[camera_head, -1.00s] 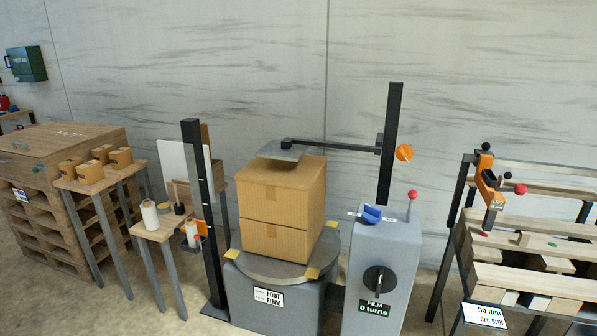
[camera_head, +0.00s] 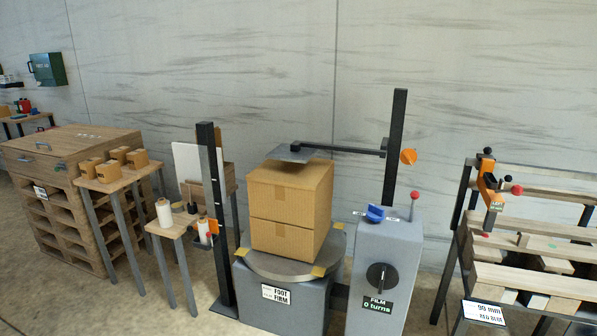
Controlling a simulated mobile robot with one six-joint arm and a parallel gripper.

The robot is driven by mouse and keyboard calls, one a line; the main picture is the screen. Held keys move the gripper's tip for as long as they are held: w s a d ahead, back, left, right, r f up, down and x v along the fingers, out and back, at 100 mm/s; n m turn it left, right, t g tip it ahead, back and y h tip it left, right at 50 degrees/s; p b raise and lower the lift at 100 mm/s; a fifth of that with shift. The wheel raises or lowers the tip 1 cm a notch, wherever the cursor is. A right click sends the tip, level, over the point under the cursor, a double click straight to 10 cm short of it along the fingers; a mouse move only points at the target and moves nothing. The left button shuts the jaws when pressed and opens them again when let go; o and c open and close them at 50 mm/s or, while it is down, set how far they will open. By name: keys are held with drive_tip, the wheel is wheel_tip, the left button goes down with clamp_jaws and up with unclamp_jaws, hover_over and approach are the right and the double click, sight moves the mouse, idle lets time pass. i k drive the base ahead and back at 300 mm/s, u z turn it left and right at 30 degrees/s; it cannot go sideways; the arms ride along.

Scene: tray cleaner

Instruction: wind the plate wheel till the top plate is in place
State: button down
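The top plate (camera_head: 291,153) is a grey slab on the end of a dark horizontal arm (camera_head: 345,149). It shows over the rear part of the top of two stacked cardboard boxes (camera_head: 289,207). I cannot tell whether it touches the upper box or hangs just above it. The arm runs to a tall dark post (camera_head: 395,150) at the right. An orange knob-like wheel (camera_head: 408,156), which looks like the plate wheel, sits on the right side of this post. My gripper is not in view.
The boxes stand on a round grey turntable (camera_head: 275,264) labelled FOOT FIRM. A grey cabinet (camera_head: 385,250) with a black knob, a red-topped lever and a "FILM 0 turns" label stands before the post. A slatted wooden rack (camera_head: 540,225) is at right, small tables (camera_head: 180,229) at left.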

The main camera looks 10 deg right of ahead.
sight(408, 155)
drive_tip(key=u, duration=0.1)
drive_tip(key=i, duration=0.95)
drive_tip(key=z, duration=0.05)
